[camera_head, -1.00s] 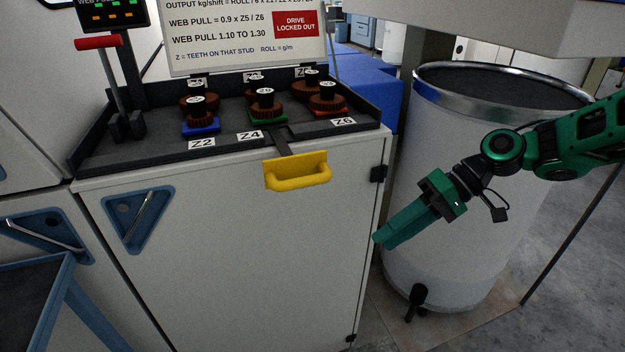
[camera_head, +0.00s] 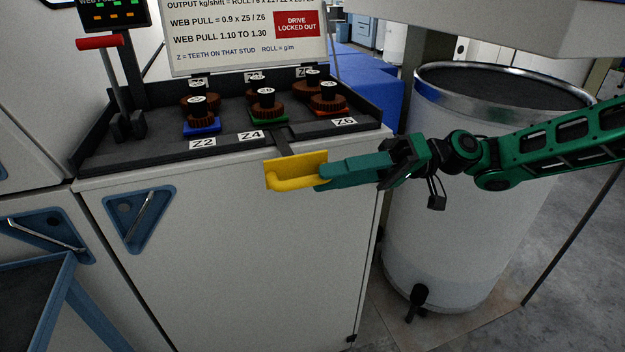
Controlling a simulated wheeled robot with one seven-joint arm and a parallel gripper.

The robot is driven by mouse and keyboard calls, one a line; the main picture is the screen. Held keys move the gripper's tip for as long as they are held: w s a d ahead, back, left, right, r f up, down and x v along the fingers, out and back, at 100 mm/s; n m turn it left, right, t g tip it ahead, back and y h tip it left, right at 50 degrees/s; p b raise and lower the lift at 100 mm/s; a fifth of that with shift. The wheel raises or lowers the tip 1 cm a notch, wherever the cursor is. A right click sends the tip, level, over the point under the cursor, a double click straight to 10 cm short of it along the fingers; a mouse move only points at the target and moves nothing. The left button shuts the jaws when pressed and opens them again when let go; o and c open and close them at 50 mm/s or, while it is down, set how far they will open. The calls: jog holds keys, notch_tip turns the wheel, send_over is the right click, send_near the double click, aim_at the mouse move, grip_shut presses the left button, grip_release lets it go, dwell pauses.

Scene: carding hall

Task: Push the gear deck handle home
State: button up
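The gear deck handle (camera_head: 290,183) is a yellow bar on a yellow plate, on the front of the white cabinet below the deck. A dark strip joins it to the black gear deck (camera_head: 200,152), which carries several brown gears on black studs. My green gripper (camera_head: 322,178) comes in from the right, with its fingertips at the handle's right end. The fingers cover that end of the handle. They look close together, but I cannot tell whether they are shut or touching the handle.
A red-topped lever (camera_head: 100,44) stands at the deck's left. A large white can (camera_head: 460,230) with a metal rim stands right of the cabinet, behind my arm. Blue tool pockets (camera_head: 138,215) are on the cabinet front. A sign reads "DRIVE LOCKED OUT" (camera_head: 296,24).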

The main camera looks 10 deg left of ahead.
aim_at(303, 181)
jog(key=shift+x, duration=2.6)
jog(key=shift+c, duration=0.6)
grip_shut()
jog(key=shift+a, duration=0.1)
